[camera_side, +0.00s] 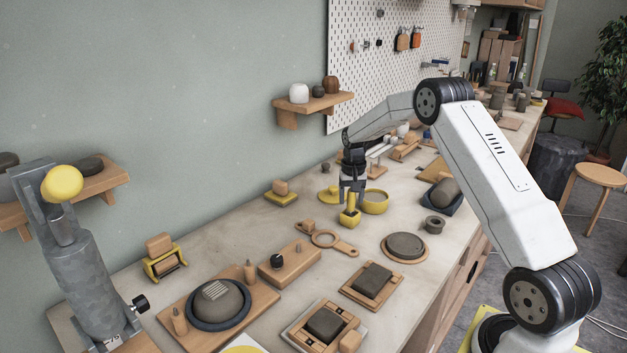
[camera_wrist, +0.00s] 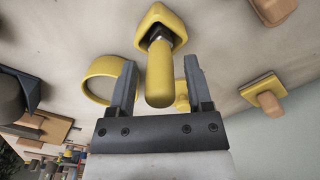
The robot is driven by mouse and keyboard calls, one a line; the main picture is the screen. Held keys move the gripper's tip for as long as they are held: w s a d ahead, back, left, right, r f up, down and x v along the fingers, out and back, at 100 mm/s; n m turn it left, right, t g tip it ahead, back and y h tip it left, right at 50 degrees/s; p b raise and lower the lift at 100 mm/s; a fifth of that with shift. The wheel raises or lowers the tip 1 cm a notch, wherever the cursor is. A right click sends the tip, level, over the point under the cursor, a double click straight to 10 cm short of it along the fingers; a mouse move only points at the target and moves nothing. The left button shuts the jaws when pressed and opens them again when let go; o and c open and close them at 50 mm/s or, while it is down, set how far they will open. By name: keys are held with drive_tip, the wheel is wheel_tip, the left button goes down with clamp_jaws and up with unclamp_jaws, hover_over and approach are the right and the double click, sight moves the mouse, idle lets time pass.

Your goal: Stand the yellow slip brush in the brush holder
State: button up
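The yellow slip brush (camera_wrist: 160,82) stands upright, its rounded handle end toward the wrist camera. Its dark collar meets a yellow block (camera_wrist: 150,20), which looks like the brush holder; how deep the brush sits I cannot tell. In the side view the block (camera_side: 349,216) rests on the bench, directly below my gripper (camera_side: 352,190). In the wrist view my gripper (camera_wrist: 160,62) is open, with one finger on each side of the handle and a visible gap on both sides. The lower end of the brush is hidden.
A yellow bowl (camera_side: 375,203) stands close at the right of the block. A yellow dish (camera_side: 329,195) lies behind it. Bare bench (camera_side: 380,228) shows in front of the bowl.

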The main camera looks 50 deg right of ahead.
drive_tip(key=shift+r, duration=0.1)
idle(0.3)
wheel_tip(320, 180, up, 12)
idle(0.7)
idle(0.5)
drive_tip(key=s+a+f+n+t, duration=0.1)
drive_tip(key=s+a+n, duration=0.15)
drive_tip(key=a, duration=0.55)
drive_tip(key=s+a+f+n, duration=0.2)
drive_tip(key=s+a, duration=0.1)
drive_tip(key=a, duration=0.5)
drive_tip(key=s+a+f+n, duration=0.2)
drive_tip(key=s+a, duration=0.4)
drive_tip(key=s, duration=0.1)
drive_tip(key=s+a+f+n+t, duration=0.1)
drive_tip(key=s+a+f+n, duration=0.1)
drive_tip(key=s+a, duration=0.4)
drive_tip(key=shift+s+f+t, duration=0.25)
drive_tip(key=shift+s+t, duration=0.05)
drive_tip(key=shift+s, duration=0.9)
drive_tip(key=shift+n, duration=0.25)
